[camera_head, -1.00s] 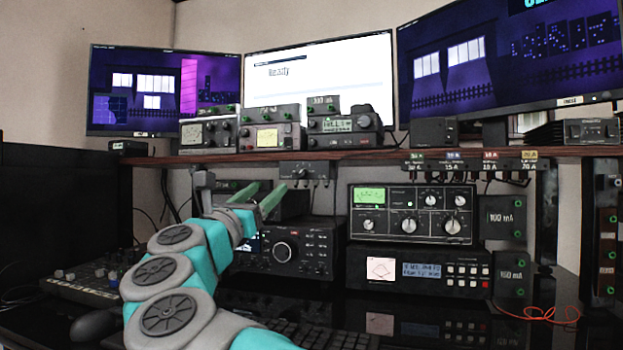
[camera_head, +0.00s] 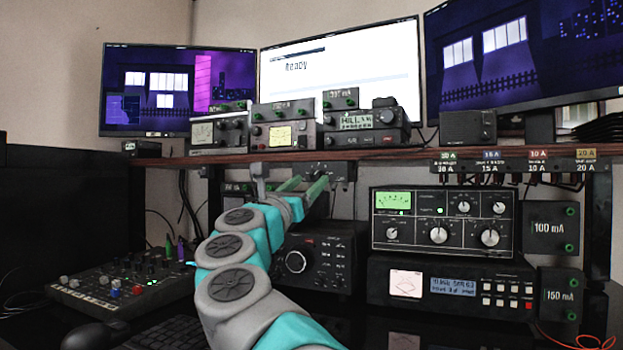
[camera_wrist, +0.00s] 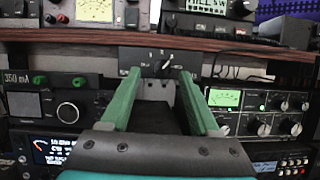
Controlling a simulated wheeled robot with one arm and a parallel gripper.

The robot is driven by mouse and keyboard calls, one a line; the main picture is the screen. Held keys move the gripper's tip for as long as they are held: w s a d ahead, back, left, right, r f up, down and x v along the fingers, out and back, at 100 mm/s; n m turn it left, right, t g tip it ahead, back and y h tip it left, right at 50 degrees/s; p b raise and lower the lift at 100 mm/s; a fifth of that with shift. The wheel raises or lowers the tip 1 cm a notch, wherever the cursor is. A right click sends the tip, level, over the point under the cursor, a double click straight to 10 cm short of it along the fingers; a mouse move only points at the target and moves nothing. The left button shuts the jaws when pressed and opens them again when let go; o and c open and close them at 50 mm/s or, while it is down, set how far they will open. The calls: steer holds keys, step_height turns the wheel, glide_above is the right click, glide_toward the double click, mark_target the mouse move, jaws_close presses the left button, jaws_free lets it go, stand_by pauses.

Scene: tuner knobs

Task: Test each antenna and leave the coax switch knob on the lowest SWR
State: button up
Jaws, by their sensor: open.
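The coax switch (camera_wrist: 144,54) is a small dark box fixed under the wooden shelf. Its knob (camera_wrist: 165,68) sits between the tips of my green fingers in the wrist view, with a pale pointer leaning up and to the right. The position marks are too small to read. My gripper (camera_wrist: 158,75) is open and empty, pointing at the switch; I cannot tell how far its tips are from the knob. In the head view my gripper (camera_head: 304,184) partly covers the switch (camera_head: 340,171). The tuner (camera_head: 442,222) has a lit green meter (camera_head: 393,202), which also shows in the wrist view (camera_wrist: 224,98).
The wooden shelf (camera_head: 400,155) runs above the switch and carries several meters and radios. A black transceiver (camera_head: 325,258) stands below my gripper. A display unit (camera_head: 450,283) lies under the tuner. A mixer (camera_head: 125,283) sits at the left. A monitor (camera_head: 345,65) reads "Ready".

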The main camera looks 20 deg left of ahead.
steer(key=shift+x, duration=0.95)
steer(key=shift+c, duration=0.3)
jaws_close()
